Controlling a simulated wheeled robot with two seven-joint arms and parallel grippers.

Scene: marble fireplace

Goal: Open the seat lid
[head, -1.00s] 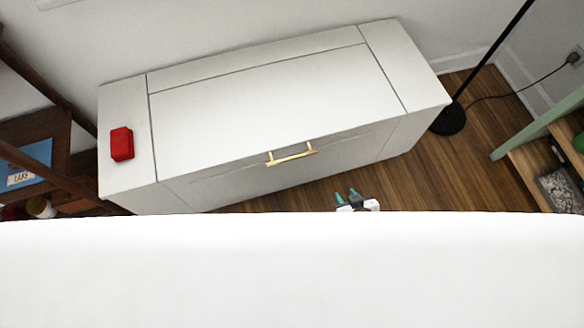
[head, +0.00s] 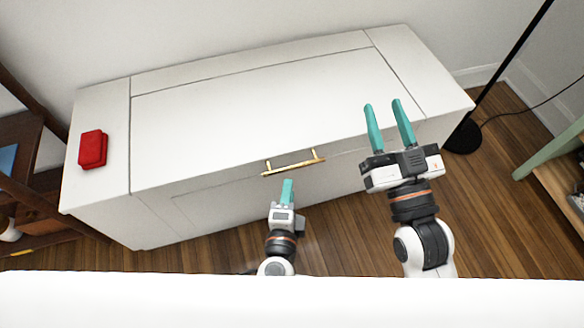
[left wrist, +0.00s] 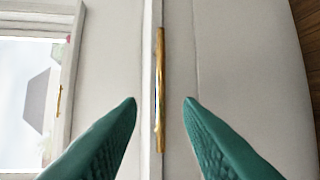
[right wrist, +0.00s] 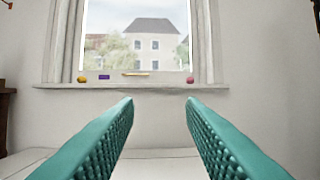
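A long white bench has a seat lid (head: 250,100) on top, which lies closed. A gold bar handle (head: 293,163) sits at the lid's front edge; it also shows in the left wrist view (left wrist: 160,90). My left gripper (head: 288,182) is just in front of and below the handle, apart from it. In the left wrist view its teal fingers are spread, with the handle between and beyond them. My right gripper (head: 385,108) is raised in front of the bench's right part, fingers apart and empty, as the right wrist view (right wrist: 160,100) also shows.
A red box (head: 93,149) lies on the bench's fixed left end. A black lamp pole and base (head: 462,137) stand at the right end, near a green-legged shelf (head: 550,150). A brown wooden shelf (head: 30,195) is at left. Wood floor lies in front.

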